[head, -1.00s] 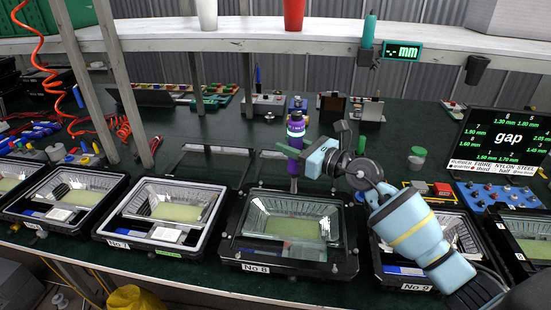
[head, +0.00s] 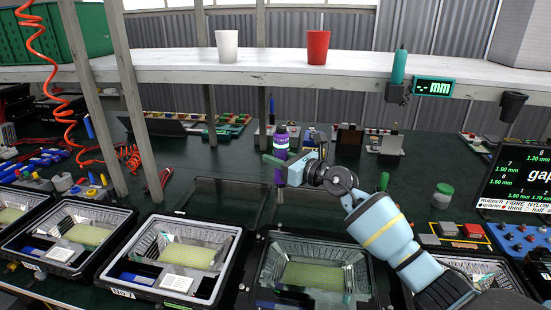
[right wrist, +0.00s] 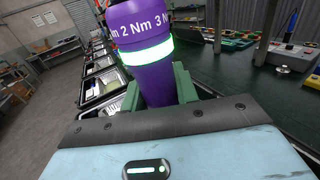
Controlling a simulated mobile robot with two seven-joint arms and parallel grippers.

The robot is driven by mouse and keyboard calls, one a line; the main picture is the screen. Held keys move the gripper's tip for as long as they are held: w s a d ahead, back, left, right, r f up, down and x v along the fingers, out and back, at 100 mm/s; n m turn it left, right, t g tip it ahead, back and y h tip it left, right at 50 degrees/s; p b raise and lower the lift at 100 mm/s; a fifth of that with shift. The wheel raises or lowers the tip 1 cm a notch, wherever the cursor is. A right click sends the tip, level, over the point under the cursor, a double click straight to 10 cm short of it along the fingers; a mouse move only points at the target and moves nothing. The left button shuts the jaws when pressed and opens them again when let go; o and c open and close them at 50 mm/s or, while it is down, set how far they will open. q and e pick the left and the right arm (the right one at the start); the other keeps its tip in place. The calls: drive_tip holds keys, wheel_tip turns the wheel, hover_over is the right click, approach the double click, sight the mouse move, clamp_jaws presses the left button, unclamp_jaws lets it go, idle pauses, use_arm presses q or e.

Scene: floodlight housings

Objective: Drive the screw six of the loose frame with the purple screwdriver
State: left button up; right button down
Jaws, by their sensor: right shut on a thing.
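My right gripper (head: 290,172) is shut on the purple screwdriver (head: 281,146) and holds it upright, bit down. In the right wrist view the purple handle (right wrist: 150,85), with a bright green ring and Nm markings, stands between my green fingers. The bit end shows above and behind the back edge of the nearest black-framed housing (head: 262,262), apart from it in the picture. This housing has a clear tub with a yellow-green panel. Which frame is loose is unclear, and the screws are too small to tell apart. My left gripper is not in view.
A white-framed housing (head: 146,287) and other housings line the bench's front edge. A thin dark frame (head: 182,208) lies behind them. A gap display (head: 520,182) stands at the right. Shelf posts and a red coiled hose (head: 65,100) are at the left.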

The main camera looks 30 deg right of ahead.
sight(283, 192)
drive_tip(key=shift+r, duration=0.2)
